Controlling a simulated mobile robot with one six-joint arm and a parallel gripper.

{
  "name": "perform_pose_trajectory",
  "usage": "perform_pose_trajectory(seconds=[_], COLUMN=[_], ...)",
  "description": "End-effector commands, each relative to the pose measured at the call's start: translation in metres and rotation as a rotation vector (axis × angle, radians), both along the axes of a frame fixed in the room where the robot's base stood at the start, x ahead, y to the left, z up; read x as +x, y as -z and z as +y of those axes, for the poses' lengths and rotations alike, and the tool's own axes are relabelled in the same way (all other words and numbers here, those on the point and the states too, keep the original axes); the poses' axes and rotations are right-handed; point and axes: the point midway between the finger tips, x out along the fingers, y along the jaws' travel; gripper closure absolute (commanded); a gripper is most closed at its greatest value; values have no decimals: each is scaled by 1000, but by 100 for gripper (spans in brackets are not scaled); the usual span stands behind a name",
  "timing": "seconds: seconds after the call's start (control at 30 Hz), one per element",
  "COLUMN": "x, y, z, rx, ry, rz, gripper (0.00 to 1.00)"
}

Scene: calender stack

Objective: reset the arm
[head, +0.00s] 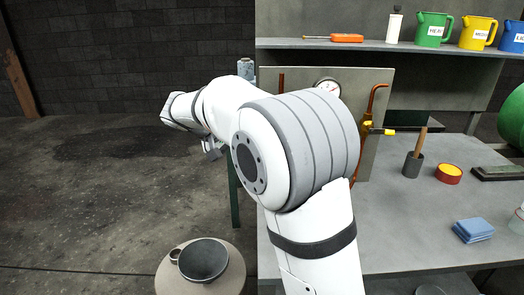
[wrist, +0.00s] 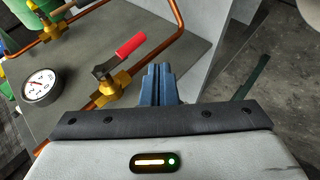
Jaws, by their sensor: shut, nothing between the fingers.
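My gripper (wrist: 159,76) shows in the wrist view as two blue fingers close together, shut and empty, beyond the dark bar of my wrist. A grey panel with copper pipes, a brass valve with a red lever (wrist: 130,45) and a round gauge (wrist: 40,86) lies beyond and to the left of the fingers. The fingers look apart from the lever. In the head view my white arm is bent and reaches left, in front of part of the panel (head: 372,85). I cannot clearly make out the fingers there.
The workbench (head: 400,225) holds a dark cup (head: 412,165), a yellow and red tin (head: 449,174) and blue cloths (head: 473,230). A shelf (head: 400,46) with coloured jugs is behind. A dark bowl (head: 203,260) stands on a round top at front. Open floor lies left.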

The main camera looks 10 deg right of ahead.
Motion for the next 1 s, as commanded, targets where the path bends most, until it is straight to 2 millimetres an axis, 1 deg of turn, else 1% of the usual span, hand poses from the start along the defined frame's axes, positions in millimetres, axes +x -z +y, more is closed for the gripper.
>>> perform_pose_trajectory(seconds=[0.03,0.1,0.2,0.33,0.4,0.47,0.57,0.67,0.7,0.77,0.8,0.87,0.9,0.97,1.0], x=[-3,-7,-11,-15,-17,-22,-39,-71,-87,-113,-131,-157,-175,-201,-217], y=[-8,-17,-28,-38,-40,-42,-41,-35,-31,-24,-19,-10,-5,4,11], z=[10,21,34,44,46,43,27,3,-7,-19,-26,-34,-38,-42,-44], rx=[1,2,2,0,2,14,63,157,203,279,327,402,450,521,565], ry=[-3,-3,-1,0,1,0,-8,-24,-33,-45,-54,-64,-71,-79,-83], rz=[-3,-2,-2,-1,2,11,50,109,133,161,175,187,191,189,183], gripper=[100,100,100,100,100,100,100,100,100,100,100,100,100,100,100])
